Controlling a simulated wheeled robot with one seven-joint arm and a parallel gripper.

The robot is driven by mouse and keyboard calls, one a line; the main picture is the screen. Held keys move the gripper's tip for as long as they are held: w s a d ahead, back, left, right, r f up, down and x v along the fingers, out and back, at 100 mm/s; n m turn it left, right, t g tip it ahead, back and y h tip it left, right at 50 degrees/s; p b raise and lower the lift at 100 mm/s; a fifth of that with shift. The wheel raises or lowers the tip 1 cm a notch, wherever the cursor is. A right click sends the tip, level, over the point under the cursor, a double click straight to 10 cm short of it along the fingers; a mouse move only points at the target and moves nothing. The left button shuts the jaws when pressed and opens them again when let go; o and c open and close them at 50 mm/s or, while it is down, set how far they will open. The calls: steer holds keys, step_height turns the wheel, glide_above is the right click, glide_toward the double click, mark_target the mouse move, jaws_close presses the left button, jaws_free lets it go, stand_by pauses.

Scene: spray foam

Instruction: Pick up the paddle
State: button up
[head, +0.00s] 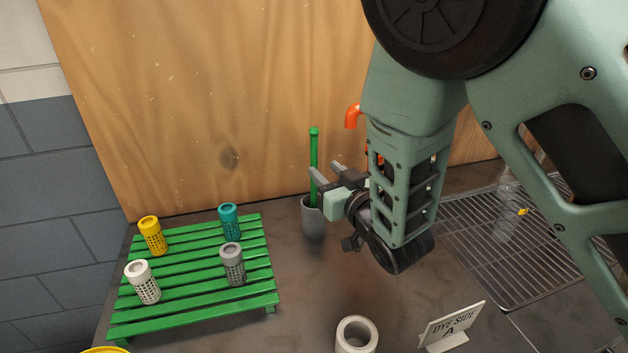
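A green upright rod, which looks like the paddle's handle (314,150), stands in a grey cylindrical holder (313,222) near the back wall. Its lower end is hidden inside the holder. My gripper (324,171) is just right of the rod, above the holder's rim. Its two fingers are apart, and I see no object held between them. The near finger overlaps the rod in the picture; whether they touch I cannot tell.
A green slatted rack (190,299) at left holds yellow (152,235), teal (229,222), white (142,281) and grey (232,264) perforated cylinders. A white ring (357,334) and a "DYE SIDE A" sign (452,326) are in front. A wire grate (500,245) lies right. An orange-red part (353,115) shows behind my arm.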

mark_target(316, 164)
steer(key=p+x, duration=0.2)
steer(key=x, duration=0.2)
steer(key=shift+w+a, duration=0.1)
steer(key=shift+a, duration=0.2)
steer(key=shift+w+a, duration=0.15)
steer(key=shift+w, duration=0.2)
jaws_close()
